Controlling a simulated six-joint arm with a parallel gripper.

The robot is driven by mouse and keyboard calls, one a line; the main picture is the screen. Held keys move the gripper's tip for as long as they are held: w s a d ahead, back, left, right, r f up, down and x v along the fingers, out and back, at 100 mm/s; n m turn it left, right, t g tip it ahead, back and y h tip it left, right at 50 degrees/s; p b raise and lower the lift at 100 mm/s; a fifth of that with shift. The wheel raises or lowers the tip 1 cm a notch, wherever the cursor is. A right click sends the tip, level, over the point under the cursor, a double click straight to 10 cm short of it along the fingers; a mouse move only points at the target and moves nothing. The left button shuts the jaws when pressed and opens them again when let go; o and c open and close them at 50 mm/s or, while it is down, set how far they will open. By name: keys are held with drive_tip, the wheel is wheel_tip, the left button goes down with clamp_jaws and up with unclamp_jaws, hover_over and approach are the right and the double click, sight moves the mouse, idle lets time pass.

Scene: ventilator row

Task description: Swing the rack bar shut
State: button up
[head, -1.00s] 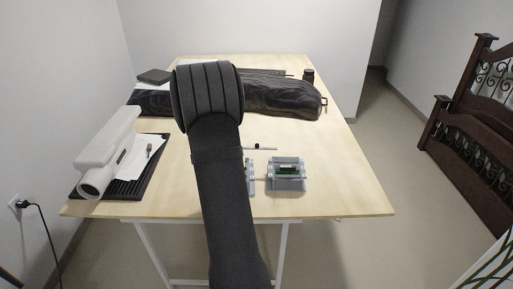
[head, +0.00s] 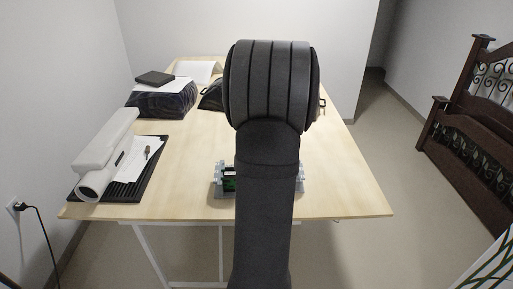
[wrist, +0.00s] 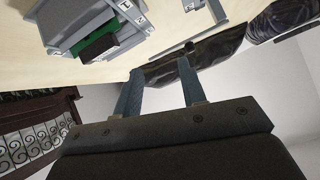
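The ventilator rack stands near the table's front edge. In the head view its grey left part (head: 219,181) and right part (head: 300,178) show on either side of my arm, which hides the middle. In the wrist view a grey rack unit (wrist: 68,42) holds a green board and a black block. The head view hides the gripper.
A white device (head: 106,152) and a dark ribbed tray (head: 128,186) with paper lie at the table's left. Dark bags (head: 163,101) lie at the back. The right of the table (head: 345,180) is clear. A dark wooden bedframe (head: 470,130) stands right, off the table.

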drive_tip(key=s+r+n+t+y, duration=0.3)
drive_tip(key=s+n, duration=0.2)
drive_tip(key=x, duration=1.7)
drive_tip(key=shift+w+a, duration=0.1)
drive_tip(key=shift+w, duration=0.05)
drive_tip(key=shift+f, duration=0.1)
clamp_jaws()
